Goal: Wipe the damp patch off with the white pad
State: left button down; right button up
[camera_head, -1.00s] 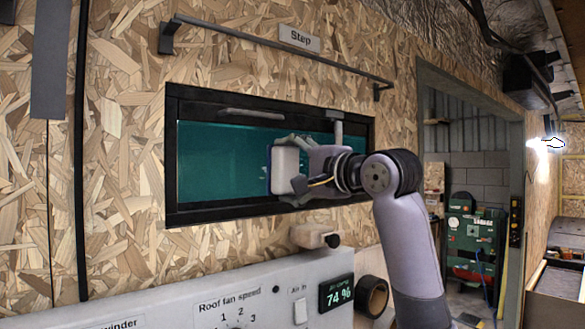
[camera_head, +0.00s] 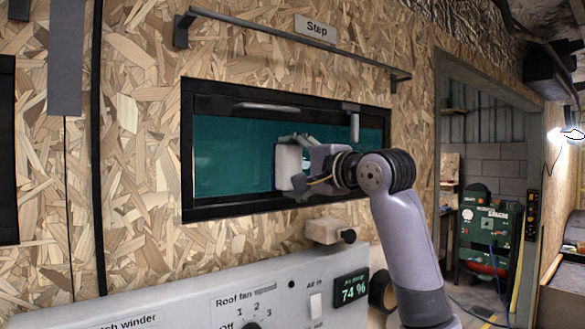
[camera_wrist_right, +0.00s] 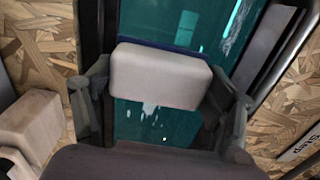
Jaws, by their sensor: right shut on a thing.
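The white pad (camera_head: 288,167) is a pale block with rounded edges and a dark blue face, held against or close to the teal window pane (camera_head: 232,160). I cannot tell if it touches. My right gripper (camera_head: 300,164) is shut on it; in the right wrist view a finger grips each end of the pad (camera_wrist_right: 160,76). In that view pale, wet-looking marks (camera_wrist_right: 150,108) show on the glass below the pad, and more streaks (camera_wrist_right: 235,22) show at the upper right. The pad hides part of the glass. My left gripper is out of view.
A black frame (camera_head: 187,165) surrounds the pane, with a handle (camera_head: 267,107) and a latch (camera_head: 352,122) on top. A rail (camera_head: 290,45) runs above. Below are a pale block with a black knob (camera_head: 325,231) and a control panel (camera_head: 215,300). A doorway opens at the right.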

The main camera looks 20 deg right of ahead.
jog(key=shift+p+x, duration=0.7)
jog(key=shift+x, duration=0.25)
jog(key=shift+d, duration=0.1)
jog(key=shift+w+d+p, duration=0.45)
jog(key=shift+d+p, duration=0.15)
jog(key=shift+d, duration=0.7)
jog(key=shift+w+d+p, duration=0.5)
jog(key=shift+d+p, duration=0.1)
jog(key=shift+d, duration=0.65)
jog(key=shift+w+d+p, duration=0.45)
jog(key=shift+d+p, duration=0.15)
jog(key=shift+d, duration=0.7)
jog(key=shift+w+d+r+p, duration=0.1)
jog(key=shift+w+d+p, duration=0.25)
jog(key=shift+d+p, duration=0.45)
jog(key=shift+w+d+p, duration=0.3)
jog(key=shift+d+p, duration=0.2)
jog(key=shift+d, duration=0.5)
